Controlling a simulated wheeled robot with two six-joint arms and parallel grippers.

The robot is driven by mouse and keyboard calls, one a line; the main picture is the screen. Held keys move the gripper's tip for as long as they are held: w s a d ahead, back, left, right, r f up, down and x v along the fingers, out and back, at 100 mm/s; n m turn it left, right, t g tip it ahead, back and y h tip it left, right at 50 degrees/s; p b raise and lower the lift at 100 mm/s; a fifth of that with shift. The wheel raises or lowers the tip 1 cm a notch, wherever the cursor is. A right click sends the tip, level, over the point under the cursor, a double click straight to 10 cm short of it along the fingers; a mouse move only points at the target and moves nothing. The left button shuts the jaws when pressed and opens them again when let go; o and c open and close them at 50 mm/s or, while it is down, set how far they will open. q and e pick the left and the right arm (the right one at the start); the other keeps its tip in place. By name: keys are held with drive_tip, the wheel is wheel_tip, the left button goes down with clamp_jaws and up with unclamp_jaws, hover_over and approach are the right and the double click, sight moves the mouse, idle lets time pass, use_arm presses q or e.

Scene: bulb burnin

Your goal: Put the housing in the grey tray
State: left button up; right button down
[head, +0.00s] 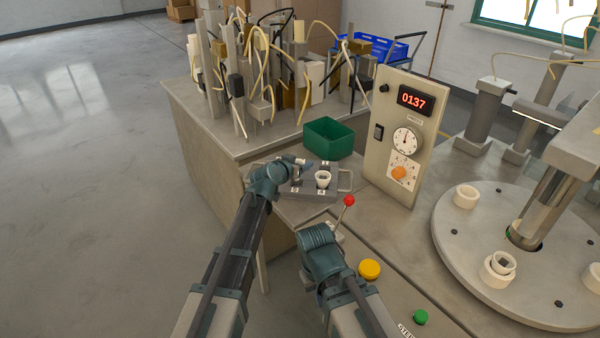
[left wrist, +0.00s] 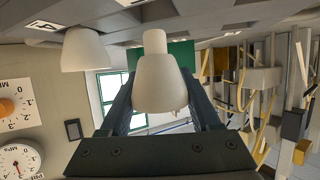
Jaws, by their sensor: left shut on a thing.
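My left gripper (head: 292,165) is shut on a white housing (left wrist: 160,85), which shows between the fingers in the left wrist view. The housing has a wide round body and a narrower neck. It is over the grey tray (head: 303,194), close to its far left part. I cannot tell whether it touches the tray. A second white housing (head: 323,179) stands in the right part of the tray, and it also shows in the left wrist view (left wrist: 85,50). My right arm is low in the middle of the head view; its fingers cannot be made out.
A green bin (head: 328,139) stands behind the tray. A control panel (head: 402,135) rises to the right, with a red-knobbed lever (head: 349,201) in front of the tray. A round turntable (head: 470,270) with white cups is at right. Cluttered fixtures stand at the back left.

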use_arm(q)
drive_tip(key=shift+f+b, duration=1.55)
drive_tip(key=shift+f, duration=0.25)
drive_tip(key=shift+f, duration=0.15)
drive_tip(key=o, duration=1.3)
drive_tip(key=shift+r, duration=0.35)
drive_tip(key=p+v, duration=0.4)
drive_tip(key=v, duration=0.8)
drive_tip(key=shift+f+p, duration=0.1)
drive_tip(key=shift+p, duration=0.2)
